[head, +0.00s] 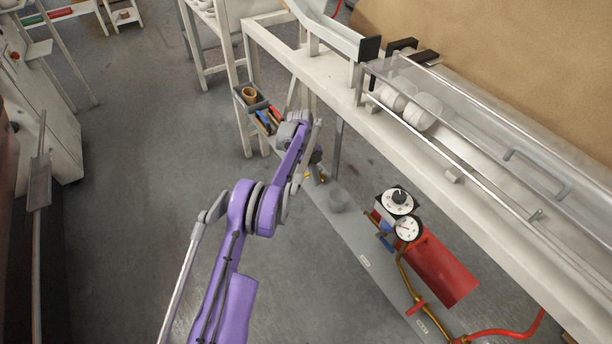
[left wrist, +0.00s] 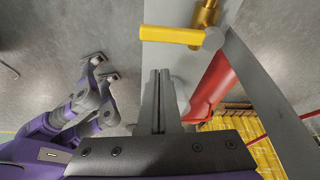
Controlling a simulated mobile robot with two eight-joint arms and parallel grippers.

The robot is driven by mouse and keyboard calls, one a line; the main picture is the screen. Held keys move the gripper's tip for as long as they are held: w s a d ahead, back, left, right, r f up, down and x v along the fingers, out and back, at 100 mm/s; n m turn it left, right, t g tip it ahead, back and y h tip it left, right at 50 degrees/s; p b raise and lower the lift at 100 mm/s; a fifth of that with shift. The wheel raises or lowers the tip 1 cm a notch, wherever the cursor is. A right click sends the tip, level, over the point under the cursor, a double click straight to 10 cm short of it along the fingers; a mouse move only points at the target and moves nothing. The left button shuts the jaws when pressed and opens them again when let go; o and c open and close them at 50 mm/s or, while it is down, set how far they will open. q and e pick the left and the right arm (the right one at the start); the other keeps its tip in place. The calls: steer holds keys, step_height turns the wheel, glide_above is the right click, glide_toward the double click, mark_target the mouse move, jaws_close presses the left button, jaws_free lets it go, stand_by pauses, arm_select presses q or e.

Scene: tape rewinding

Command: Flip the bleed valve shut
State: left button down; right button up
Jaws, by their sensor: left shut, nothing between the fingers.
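The bleed valve's yellow lever (left wrist: 172,35) sticks out to the left from a grey pivot on the brass valve body (left wrist: 206,14) in the left wrist view. It lies across the top of that view, beyond my fingertips. My left gripper (left wrist: 158,78) is shut and empty, with a visible gap below the lever in the picture. In the head view my left gripper (head: 315,158) is at the far end of the grey shelf (head: 362,262). A small brass and yellow fitting (head: 322,178) shows beside it, partly hidden. My right gripper is not identifiable in either view.
A red cylinder (head: 440,272), two round dials (head: 402,214) and brass piping stand along the shelf. A grey cup (head: 339,200) sits nearer my gripper. A tool tray (head: 258,112) is beyond it. The white bench frame (head: 400,140) runs along the right.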

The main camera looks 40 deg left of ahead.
arm_select(q)
steer(key=p+v, duration=0.1)
steer(key=v, duration=0.8)
steer(key=shift+w+r+p, duration=0.3)
steer(key=shift+r, duration=0.15)
arm_select(e)
steer(key=shift+s+a+r, duration=0.1)
steer(key=shift+s+r, duration=0.05)
steer(key=shift+r, duration=0.8)
arm_select(q)
steer(key=shift+d+r, duration=0.1)
